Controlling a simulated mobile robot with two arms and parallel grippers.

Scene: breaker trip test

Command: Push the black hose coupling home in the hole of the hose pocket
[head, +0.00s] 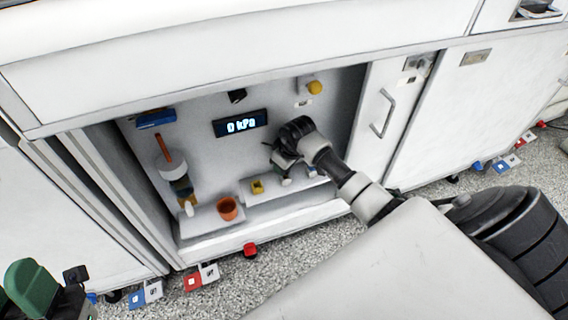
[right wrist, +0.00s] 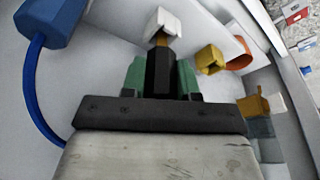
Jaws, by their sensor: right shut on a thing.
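My right gripper (head: 285,165) reaches into the open cabinet bay, low and right of the "0 kPa" display. In the right wrist view its green fingers (right wrist: 160,78) are shut on the black hose coupling (right wrist: 160,68), one finger on each side. An amber tip (right wrist: 159,38) shows at the coupling's far end. It lies in line with a small white block (right wrist: 165,21); I cannot tell whether they touch, or whether this block is the hose pocket. No hole is visible. In the head view the gripper hides the coupling. My left gripper (head: 38,288) is partly in view at the lower left, away from the bay.
A yellow holder (head: 257,187) and an orange cup (head: 228,208) stand on the bay's ledge, left of my right gripper. The display (head: 240,124) is on the back wall. A blue block (right wrist: 48,20) with a blue hose (right wrist: 38,95) is beside the right gripper. The cabinet door (head: 385,115) is at right.

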